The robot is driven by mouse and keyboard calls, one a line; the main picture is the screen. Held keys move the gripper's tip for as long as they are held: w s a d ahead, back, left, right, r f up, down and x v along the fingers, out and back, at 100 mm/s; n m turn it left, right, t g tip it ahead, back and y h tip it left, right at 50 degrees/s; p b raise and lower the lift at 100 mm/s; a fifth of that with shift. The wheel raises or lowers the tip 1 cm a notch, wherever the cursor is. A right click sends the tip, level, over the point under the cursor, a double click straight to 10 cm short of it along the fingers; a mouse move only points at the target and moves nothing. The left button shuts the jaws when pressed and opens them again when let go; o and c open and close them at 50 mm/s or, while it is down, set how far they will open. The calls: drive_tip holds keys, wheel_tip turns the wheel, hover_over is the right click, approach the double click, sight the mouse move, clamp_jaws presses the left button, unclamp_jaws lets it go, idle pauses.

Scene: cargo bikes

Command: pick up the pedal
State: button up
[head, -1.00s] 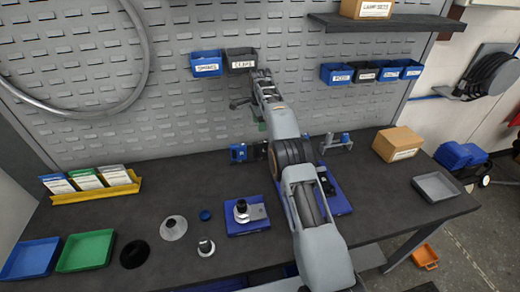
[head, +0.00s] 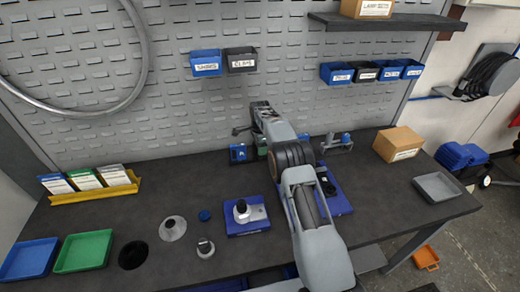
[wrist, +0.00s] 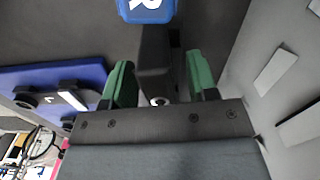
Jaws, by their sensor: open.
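A dark block with a small metal ring at its near end, which appears to be the pedal (wrist: 156,62), stands between my gripper's fingers in the wrist view. A blue piece with a white R (wrist: 148,9) is at its far end; I cannot tell if they are joined. The blue piece also shows in the head view (head: 238,153), on the bench near the back wall. My gripper (wrist: 157,80) is open, a green fingertip on each side of the dark block, with gaps visible. In the head view my arm hides most of the dark block and the gripper (head: 262,148).
A blue plate with a metal part (head: 247,226) lies left of my arm, and another blue plate (head: 338,202) is partly behind it. A metal stand (head: 337,143) is right of the gripper. The pegboard (head: 200,110) rises close behind, with labelled bins (head: 240,66) above.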

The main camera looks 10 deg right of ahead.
drive_tip(key=shift+f, duration=0.75)
clamp_jaws()
